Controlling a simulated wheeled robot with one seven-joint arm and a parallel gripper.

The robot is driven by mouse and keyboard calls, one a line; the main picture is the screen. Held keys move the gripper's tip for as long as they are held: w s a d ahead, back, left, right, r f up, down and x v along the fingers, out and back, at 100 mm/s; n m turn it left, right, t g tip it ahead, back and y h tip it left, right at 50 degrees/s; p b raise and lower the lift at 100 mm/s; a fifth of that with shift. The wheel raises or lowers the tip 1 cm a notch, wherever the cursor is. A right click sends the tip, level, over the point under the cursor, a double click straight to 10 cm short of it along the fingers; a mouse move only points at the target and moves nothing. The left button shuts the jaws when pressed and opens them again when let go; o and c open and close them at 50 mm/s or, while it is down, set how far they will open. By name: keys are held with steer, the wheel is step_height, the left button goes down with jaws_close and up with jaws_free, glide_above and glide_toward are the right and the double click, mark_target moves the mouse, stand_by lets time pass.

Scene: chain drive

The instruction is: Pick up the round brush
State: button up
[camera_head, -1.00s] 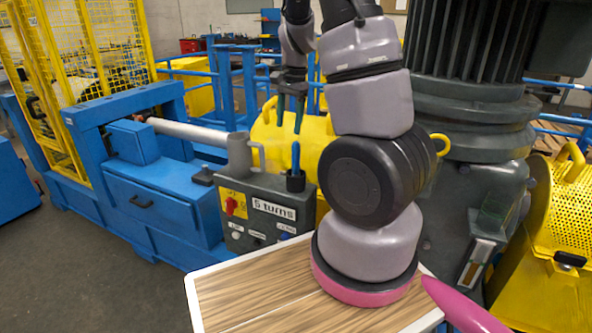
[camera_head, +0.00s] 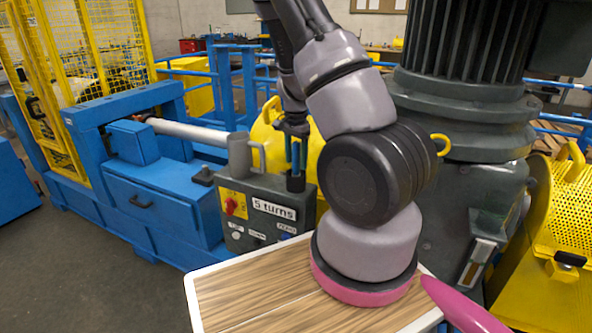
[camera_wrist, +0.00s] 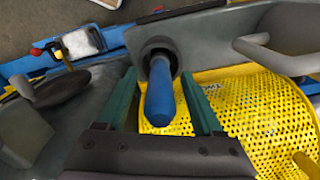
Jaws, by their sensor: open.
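The round brush stands upright in a dark holder (camera_head: 296,183) on top of the control box. Only its blue handle (camera_wrist: 160,97) shows, in the wrist view; any bristle end is hidden inside the holder. My gripper (camera_wrist: 158,82) has its two green fingers spread, one on each side of the handle, with gaps visible between them and it. In the head view my gripper (camera_head: 296,156) points down over the holder, its fingers at handle height.
A grey mug (camera_head: 240,155) stands just left of the holder; it also shows in the wrist view (camera_wrist: 285,35). The control box (camera_head: 258,212) carries a red knob and a "5 turns" label. A yellow perforated guard (camera_wrist: 250,105) lies behind. A wooden-topped table (camera_head: 240,295) is in front.

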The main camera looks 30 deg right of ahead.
steer(key=shift+f, duration=0.9)
jaws_close()
